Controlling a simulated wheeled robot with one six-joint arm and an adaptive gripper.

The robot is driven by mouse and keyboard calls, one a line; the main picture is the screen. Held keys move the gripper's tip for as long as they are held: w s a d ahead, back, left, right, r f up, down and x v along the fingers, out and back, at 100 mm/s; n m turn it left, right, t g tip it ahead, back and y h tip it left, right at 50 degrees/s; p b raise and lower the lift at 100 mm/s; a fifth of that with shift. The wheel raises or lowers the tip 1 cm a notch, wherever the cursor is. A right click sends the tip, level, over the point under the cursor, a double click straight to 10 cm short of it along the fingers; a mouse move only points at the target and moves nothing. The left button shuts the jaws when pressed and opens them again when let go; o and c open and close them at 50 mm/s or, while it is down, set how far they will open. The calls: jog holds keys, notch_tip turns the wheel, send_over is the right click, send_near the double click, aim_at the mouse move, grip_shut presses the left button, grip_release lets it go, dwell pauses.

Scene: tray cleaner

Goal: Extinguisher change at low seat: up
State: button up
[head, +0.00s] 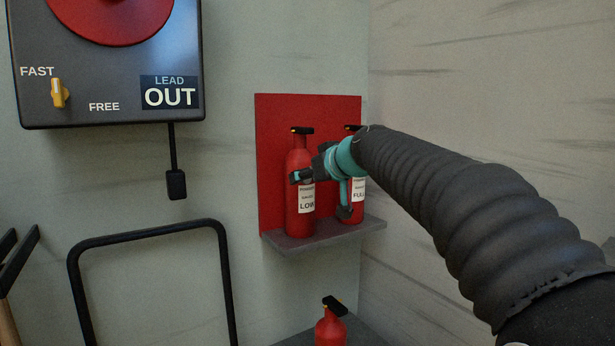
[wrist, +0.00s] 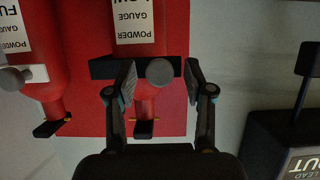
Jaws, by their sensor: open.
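Two red extinguishers stand upright on a small grey shelf (head: 290,242) against a red backboard (head: 271,150). The left one is the LOW extinguisher (head: 299,160), labelled powder gauge; the right one is the FULL extinguisher (head: 357,190), partly hidden behind my arm. My gripper (head: 322,194) is open in front of them. The FULL extinguisher (wrist: 40,70) shows to the left.
Another red extinguisher (head: 330,328) with a black top stands below the shelf, partly cut off. A dark wall box (head: 110,70) with a red disc and yellow lever hangs upper left. A black frame (head: 150,234) stands below it. A side wall lies close on the right.

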grip_shut()
jog(key=shift+r, duration=0.1)
